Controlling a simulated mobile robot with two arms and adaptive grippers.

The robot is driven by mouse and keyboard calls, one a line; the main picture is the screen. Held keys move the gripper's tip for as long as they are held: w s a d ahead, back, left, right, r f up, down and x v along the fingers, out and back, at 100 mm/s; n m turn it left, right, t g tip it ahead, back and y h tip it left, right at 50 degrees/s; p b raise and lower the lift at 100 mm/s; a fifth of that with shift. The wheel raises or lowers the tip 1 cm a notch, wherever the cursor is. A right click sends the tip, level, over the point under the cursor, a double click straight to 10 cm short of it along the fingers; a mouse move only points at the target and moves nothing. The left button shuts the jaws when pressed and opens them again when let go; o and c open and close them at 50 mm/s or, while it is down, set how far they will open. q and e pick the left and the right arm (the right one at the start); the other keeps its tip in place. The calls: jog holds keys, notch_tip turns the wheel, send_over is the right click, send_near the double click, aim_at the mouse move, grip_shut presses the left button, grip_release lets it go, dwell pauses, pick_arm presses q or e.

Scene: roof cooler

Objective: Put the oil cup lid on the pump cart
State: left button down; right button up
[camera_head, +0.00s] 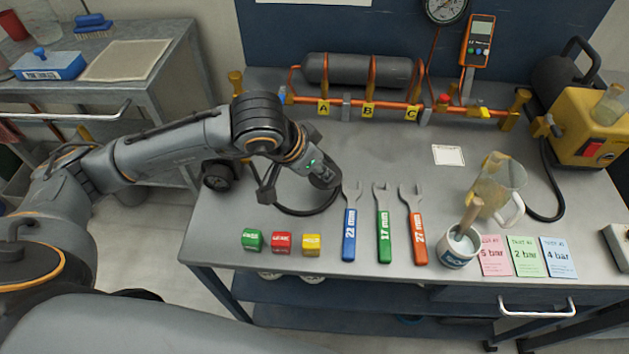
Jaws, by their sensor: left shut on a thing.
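The yellow pump (583,125) with a dark motor stands at the right end of the bench, and I take it as the pump cart. A clear cup (608,106) sits on its top; I make out no lid on it. My left gripper (328,180) is low over the middle-left of the bench, well left of the pump. I cannot identify the oil cup lid. My right gripper is not in view.
Green, red and yellow blocks (281,243) and several wrenches (383,225) lie along the front. A clear jug (497,187), a white pot with a brush (459,248) and pressure cards (524,256) stand front right. A manifold (385,108) spans the back. The bench centre is clear.

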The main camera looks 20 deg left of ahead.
aim_at(311, 178)
pick_arm(q)
jog(key=shift+a+f, duration=0.25)
jog(key=shift+f, duration=0.05)
jog(key=f, duration=0.2)
jog(key=f+b, duration=0.1)
jog(key=shift+w+a+f, duration=0.1)
jog(key=shift+a+f, duration=0.25)
jog(key=shift+a, duration=0.05)
jog(key=shift+f, duration=0.25)
jog(key=c, duration=1.2)
grip_release()
jog(key=shift+r, duration=0.1)
